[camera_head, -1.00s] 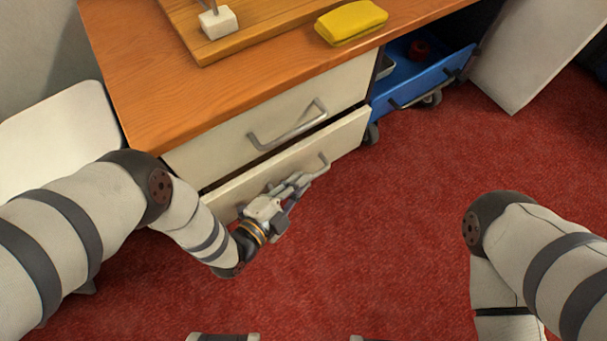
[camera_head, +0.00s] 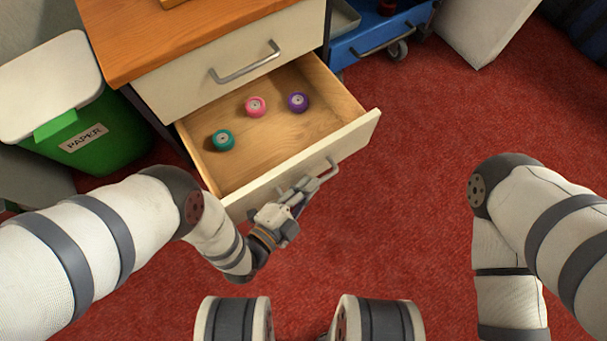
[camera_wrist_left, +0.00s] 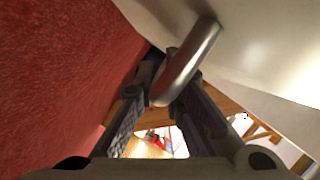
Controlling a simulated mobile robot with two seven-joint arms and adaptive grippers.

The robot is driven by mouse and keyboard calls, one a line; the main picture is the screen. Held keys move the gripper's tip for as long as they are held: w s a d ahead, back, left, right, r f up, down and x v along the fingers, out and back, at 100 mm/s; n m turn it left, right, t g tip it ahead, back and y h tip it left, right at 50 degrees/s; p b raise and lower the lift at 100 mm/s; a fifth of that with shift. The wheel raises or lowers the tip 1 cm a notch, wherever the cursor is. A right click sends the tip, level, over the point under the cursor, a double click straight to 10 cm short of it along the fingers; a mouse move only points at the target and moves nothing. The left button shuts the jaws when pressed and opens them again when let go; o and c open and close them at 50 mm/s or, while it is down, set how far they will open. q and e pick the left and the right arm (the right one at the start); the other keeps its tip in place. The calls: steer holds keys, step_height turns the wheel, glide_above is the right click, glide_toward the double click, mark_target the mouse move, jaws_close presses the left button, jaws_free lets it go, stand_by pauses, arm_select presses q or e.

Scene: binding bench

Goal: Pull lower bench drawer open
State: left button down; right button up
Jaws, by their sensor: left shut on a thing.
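The lower bench drawer (camera_head: 357,137) is pulled well out, its wooden inside visible from above. In it lie a teal roll (camera_head: 223,140), a pink roll (camera_head: 255,106) and a purple roll (camera_head: 298,102). My left gripper (camera_head: 312,184) is at the drawer's front, shut on the bar handle (camera_head: 332,169). In the left wrist view the metal handle (camera_wrist_left: 190,60) passes between the dark fingers (camera_wrist_left: 165,105). The upper drawer (camera_head: 225,77) is shut. My right arm is at the right; its gripper is out of view.
A green paper bin (camera_head: 108,135) with a white lid stands left of the bench (camera_head: 170,35). A blue wheeled cart (camera_head: 380,38) stands behind right. A pale panel (camera_head: 480,28) is farther right. Red carpet is clear right of the drawer.

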arm_select(q)
steer(key=shift+s+d, duration=0.35)
steer(key=shift+s, duration=0.15)
steer(key=c, duration=2)
jaws_free()
steer(key=shift+o, duration=0.2)
steer(key=v, duration=1.2)
